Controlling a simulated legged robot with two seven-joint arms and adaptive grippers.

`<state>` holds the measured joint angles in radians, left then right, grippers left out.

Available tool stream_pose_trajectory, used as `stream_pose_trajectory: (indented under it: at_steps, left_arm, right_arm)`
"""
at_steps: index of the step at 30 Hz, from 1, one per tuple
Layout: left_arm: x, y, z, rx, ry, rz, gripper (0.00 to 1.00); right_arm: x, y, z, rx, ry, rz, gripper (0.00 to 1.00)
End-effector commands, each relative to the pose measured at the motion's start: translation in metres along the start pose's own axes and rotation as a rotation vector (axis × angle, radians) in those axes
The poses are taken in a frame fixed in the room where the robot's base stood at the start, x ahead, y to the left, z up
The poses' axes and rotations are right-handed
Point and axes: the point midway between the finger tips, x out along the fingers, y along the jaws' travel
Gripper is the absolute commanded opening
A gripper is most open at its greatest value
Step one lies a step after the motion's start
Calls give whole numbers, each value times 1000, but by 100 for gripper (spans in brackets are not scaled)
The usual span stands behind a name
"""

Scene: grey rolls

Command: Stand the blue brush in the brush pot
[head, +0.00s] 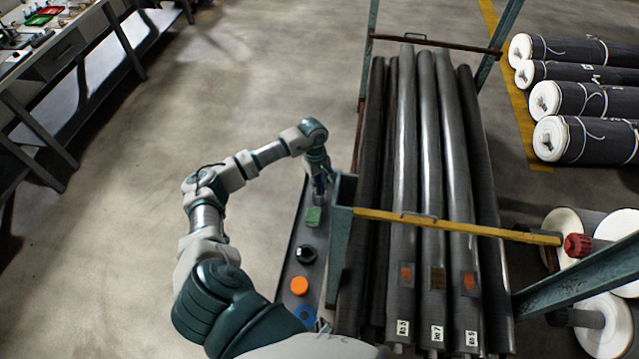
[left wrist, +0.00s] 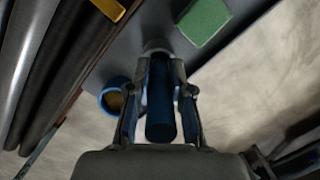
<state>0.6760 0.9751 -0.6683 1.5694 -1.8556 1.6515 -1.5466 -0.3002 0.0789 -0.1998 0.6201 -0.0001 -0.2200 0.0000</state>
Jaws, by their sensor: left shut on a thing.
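My left gripper (head: 319,190) reaches down over the far end of a narrow grey shelf. In the left wrist view my left gripper (left wrist: 160,75) is shut on the blue brush (left wrist: 160,115), whose dark blue handle lies between the two fingers. A pale grey round rim (left wrist: 156,46) shows at the fingertips; I cannot tell whether it is a pot or part of the brush. A blue cup (left wrist: 115,99) with a tan inside stands beside the fingers, apart from them. The brush's lower end is hidden. My right gripper is not in view.
The narrow shelf (head: 289,250) also bears a green block (head: 314,217), a black round thing (head: 306,254), an orange disc (head: 299,286) and a blue ring (head: 305,317). A rack of long grey rolls (head: 432,180) stands close on the right. Open floor lies left.

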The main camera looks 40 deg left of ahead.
Motion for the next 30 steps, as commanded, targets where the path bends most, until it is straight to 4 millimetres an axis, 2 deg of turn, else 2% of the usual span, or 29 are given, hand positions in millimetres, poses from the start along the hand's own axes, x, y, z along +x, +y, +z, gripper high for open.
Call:
stream_pose_trajectory:
  at_steps: [1,2,3,5,6,14,17,20,30]
  left_arm:
    - [2,0,0,0,0,0,0]
    - [2,0,0,0,0,0,23]
    - [1,0,0,0,0,0,33]
    - [1,0,0,0,0,1,48]
    - [1,0,0,0,0,1,50]
    - [0,0,0,0,0,1,50]
    - [-6,1,-1,0,1,2,50]
    - [-22,1,-1,0,1,4,50]
    - [-94,1,-2,0,1,3,50]
  right_arm:
    - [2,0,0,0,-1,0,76]
    - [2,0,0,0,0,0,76]
    - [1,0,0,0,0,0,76]
    - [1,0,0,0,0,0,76]
    - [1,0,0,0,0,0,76]
    - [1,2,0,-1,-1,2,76]
    - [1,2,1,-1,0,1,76]
    - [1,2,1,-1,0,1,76]
    - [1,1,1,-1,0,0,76]
